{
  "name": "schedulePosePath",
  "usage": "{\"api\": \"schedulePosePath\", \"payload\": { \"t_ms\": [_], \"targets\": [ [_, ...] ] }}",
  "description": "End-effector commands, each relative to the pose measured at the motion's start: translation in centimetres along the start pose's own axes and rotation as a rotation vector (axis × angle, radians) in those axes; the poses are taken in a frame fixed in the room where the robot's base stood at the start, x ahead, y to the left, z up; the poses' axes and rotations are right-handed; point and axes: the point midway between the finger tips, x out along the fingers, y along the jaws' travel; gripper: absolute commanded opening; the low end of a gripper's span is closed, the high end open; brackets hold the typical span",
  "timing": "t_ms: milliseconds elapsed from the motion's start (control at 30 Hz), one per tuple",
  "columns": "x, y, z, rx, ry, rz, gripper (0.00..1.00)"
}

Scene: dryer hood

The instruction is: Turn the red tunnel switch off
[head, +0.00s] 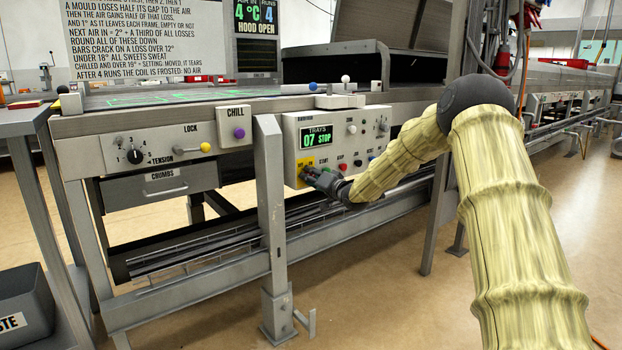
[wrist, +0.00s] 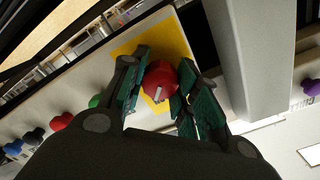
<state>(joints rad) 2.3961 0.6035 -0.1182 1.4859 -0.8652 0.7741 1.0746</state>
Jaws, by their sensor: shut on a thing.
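The red switch (wrist: 159,82) is a round red knob with a pale pointer mark, set on a yellow plate (wrist: 181,42) on the white control panel (head: 291,130). My gripper (wrist: 160,88) is shut on the red knob, with a dark green pad on either side of it. In the head view, my gripper (head: 313,173) reaches the lower left corner of the panel and hides the knob and part of the yellow plate's lettering.
A steel post (head: 270,200) stands left of the panel. Further left are a purple CHILL knob (head: 239,132), a yellow-balled LOCK lever (head: 205,147) and a TENSION dial (head: 134,156).

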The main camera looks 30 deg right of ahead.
Motion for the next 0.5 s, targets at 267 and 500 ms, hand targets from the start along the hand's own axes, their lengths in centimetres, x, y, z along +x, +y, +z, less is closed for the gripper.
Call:
{"api": "schedulePosePath", "payload": {
  "t_ms": [267, 500],
  "targets": [
    [0.00, -0.15, -0.21, -0.079, -0.001, 0.002, 0.06],
    [0.00, -0.25, -0.36, -0.258, -0.002, 0.004, 0.06]
  ]
}}
